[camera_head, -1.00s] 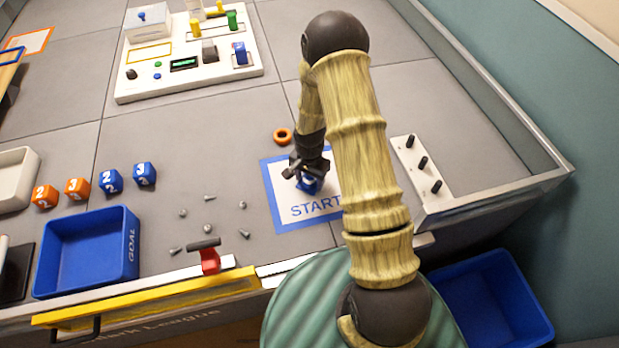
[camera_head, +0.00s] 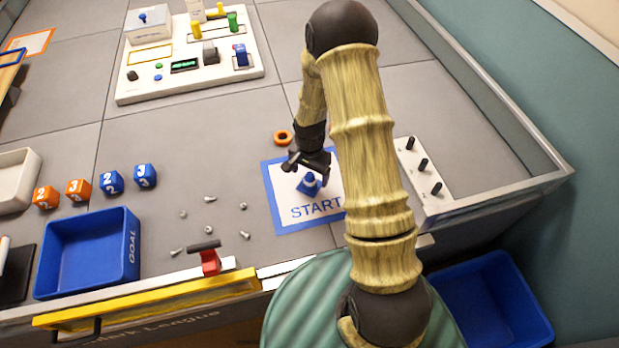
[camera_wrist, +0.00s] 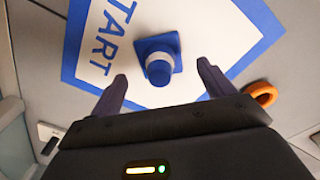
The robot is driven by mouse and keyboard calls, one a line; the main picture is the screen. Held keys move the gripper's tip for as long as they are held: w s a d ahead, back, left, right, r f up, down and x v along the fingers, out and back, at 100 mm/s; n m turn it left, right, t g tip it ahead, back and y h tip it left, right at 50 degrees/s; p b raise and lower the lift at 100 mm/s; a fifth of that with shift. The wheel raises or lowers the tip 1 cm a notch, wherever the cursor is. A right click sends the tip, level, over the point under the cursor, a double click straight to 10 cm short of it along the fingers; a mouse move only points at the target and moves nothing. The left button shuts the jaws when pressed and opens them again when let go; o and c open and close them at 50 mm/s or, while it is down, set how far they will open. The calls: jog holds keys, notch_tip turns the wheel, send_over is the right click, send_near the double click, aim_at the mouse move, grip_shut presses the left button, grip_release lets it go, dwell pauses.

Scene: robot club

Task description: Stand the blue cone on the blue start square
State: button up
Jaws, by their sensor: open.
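The blue cone (camera_head: 310,183) stands upright on its square base on the white field of the blue-bordered start square (camera_head: 279,213), just above the word START. In the wrist view the cone (camera_wrist: 158,68) shows from above, with its base flat on the white area of the start square (camera_wrist: 75,50). My gripper (camera_head: 306,160) is open and empty, just behind and above the cone. In the wrist view the fingertips (camera_wrist: 162,72) are spread wide and the cone lies beyond them, between their lines. I see no finger touching it.
An orange ring (camera_head: 283,137) lies behind the start square. A white block with black pegs (camera_head: 422,165) stands to the right. Several small screws (camera_head: 210,198), numbered cubes (camera_head: 112,181) and a blue GOAL bin (camera_head: 88,250) are to the left.

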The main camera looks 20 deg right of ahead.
aim_at(310, 175)
notch_tip(310, 175, up, 8)
jog(key=shift+r, duration=0.15)
dwell(0.6)
jog(key=shift+s+r, duration=0.1)
jog(key=shift+r, duration=0.1)
jog(key=s+r+n+t, duration=0.2)
jog(key=s+r+n, duration=0.7)
jog(key=s+r, duration=0.5)
jog(key=shift+s+t, duration=0.3)
jog(key=shift+r, duration=0.1)
